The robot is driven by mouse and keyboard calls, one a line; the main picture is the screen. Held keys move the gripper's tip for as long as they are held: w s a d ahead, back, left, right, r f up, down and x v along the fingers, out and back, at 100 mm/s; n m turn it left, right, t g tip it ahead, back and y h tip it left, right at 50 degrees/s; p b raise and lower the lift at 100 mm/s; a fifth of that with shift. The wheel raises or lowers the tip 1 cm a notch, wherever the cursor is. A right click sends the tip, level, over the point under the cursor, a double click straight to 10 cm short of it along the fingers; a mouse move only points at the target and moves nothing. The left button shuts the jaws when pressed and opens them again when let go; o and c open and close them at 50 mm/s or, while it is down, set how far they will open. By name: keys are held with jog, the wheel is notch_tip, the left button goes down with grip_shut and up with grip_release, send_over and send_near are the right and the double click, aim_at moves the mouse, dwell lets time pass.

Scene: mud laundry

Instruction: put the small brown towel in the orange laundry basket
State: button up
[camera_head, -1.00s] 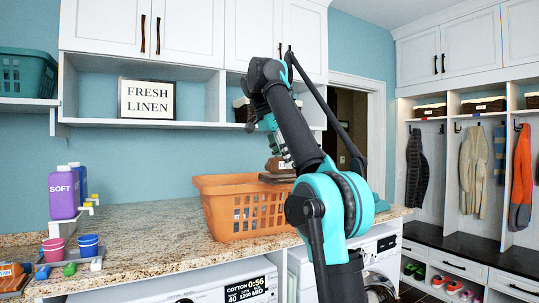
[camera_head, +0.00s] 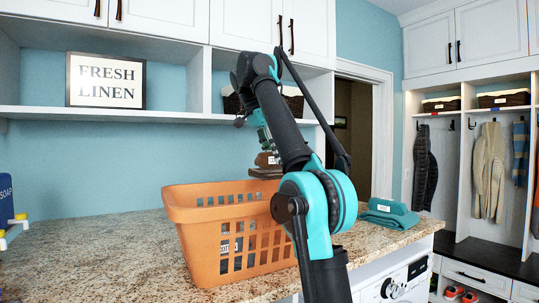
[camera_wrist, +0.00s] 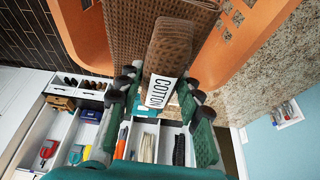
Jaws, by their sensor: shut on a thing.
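The small brown towel (camera_head: 265,173) is folded, waffle-textured, and carries a white tag. In the wrist view the towel (camera_wrist: 172,45) sits between the fingers, its tag reading "COTTON". My gripper (camera_wrist: 150,95) is shut on it. In the head view my gripper (camera_head: 264,147) points down, holding the towel around the height of the back rim of the orange laundry basket (camera_head: 240,200). The basket stands on the counter, open at the top. Its orange walls (camera_wrist: 255,35) flank the towel in the wrist view. My arm hides the basket's right part.
A shelf with a "FRESH LINEN" sign (camera_head: 106,81) and a dark basket (camera_head: 292,102) is behind. A washing machine (camera_head: 395,285) is below.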

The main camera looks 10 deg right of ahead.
aim_at(260, 157)
jog(key=shift+w, duration=0.2)
jog(key=shift+f, duration=0.25)
notch_tip(260, 157, down, 11)
jog(key=shift+f, duration=0.15)
dwell(0.3)
jog(key=o, duration=1.2)
jog(key=v, duration=1.2)
jog(key=shift+s, duration=0.1)
